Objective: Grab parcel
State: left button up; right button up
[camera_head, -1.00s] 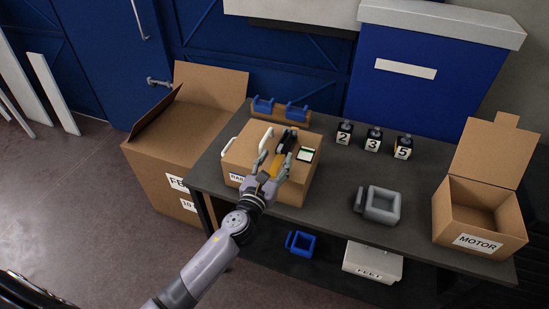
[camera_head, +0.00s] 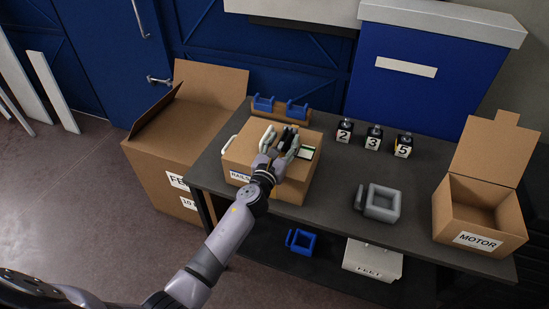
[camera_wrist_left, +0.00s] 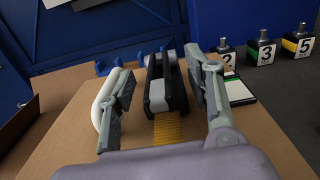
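The parcel is a closed brown cardboard box (camera_head: 296,185) with a "RAILS" label, standing on the left part of the dark table. The left finger overlaps the white handle in view. My right gripper is not in view.
A blue rail holder (camera_head: 280,108) is behind the parcel. A large open box (camera_head: 160,150) stands left of the table.

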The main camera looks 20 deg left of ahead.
pick_arm(q)
grip_shut()
dwell(0.4)
dwell(0.4)
jog(key=shift+w+a+r, duration=0.1)
